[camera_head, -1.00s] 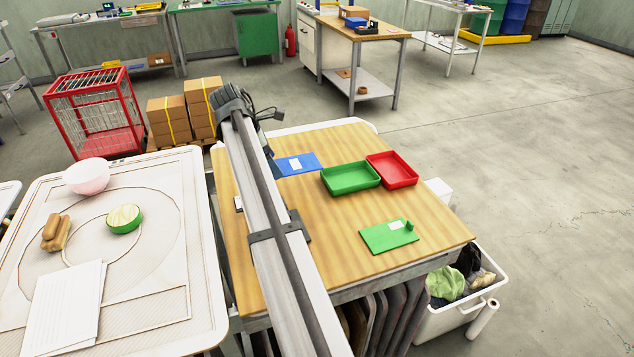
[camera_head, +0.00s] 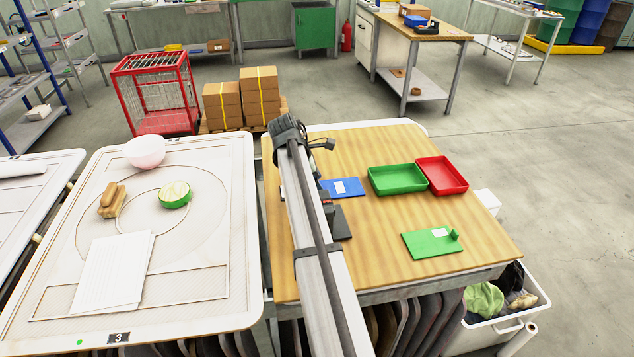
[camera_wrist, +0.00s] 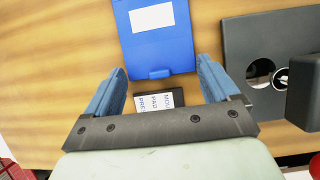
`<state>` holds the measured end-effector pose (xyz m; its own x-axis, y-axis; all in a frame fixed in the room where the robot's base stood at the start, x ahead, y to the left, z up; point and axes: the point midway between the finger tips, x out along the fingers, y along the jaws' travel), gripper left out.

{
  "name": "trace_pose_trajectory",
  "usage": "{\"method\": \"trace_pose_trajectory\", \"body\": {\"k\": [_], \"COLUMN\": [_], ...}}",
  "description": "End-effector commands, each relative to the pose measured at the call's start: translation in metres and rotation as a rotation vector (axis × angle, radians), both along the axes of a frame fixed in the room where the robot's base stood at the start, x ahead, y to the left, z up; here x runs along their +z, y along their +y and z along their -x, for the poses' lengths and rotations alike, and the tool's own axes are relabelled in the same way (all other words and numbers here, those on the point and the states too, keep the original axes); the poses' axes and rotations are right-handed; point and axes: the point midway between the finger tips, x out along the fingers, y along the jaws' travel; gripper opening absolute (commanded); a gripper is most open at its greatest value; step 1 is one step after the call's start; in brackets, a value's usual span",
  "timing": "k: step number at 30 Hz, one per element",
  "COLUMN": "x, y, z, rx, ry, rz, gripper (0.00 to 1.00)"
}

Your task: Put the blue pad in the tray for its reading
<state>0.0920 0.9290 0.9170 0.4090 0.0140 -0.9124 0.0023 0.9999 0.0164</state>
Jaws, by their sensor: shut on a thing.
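The blue pad (camera_head: 342,187) is flat with a white label, just right of my arm in the head view. In the wrist view, the blue pad (camera_wrist: 160,50) extends beyond my gripper (camera_wrist: 161,68), with its near edge and small tab between the fingertips. My gripper is shut on the pad. In the head view my gripper is hidden behind the arm. A green tray (camera_head: 398,191) and a red tray (camera_head: 442,187) stand side by side to the right of the pad. Both look empty.
A dark device (camera_head: 340,224) stands beside my arm; in the wrist view the dark device (camera_wrist: 265,40) is right of the pad. A printed card (camera_wrist: 162,99) lies under my gripper. A green pad (camera_head: 432,243) lies near the front right. The table's middle is clear.

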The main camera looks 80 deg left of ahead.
Motion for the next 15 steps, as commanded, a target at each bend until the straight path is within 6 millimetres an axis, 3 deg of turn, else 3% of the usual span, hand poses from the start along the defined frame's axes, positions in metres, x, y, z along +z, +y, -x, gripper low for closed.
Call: {"method": "trace_pose_trajectory", "body": {"k": [10,11,15], "x": [-0.0021,-0.0017,-0.0015], "y": [0.0001,0.0002,0.0003], "z": [0.0000,0.0000,0.0000], "rx": [0.000,0.000,0.000], "ry": [0.000,0.000,0.000], "rz": [-0.001,-0.001,-0.001], "gripper": [0.47,0.91,1.00]}}
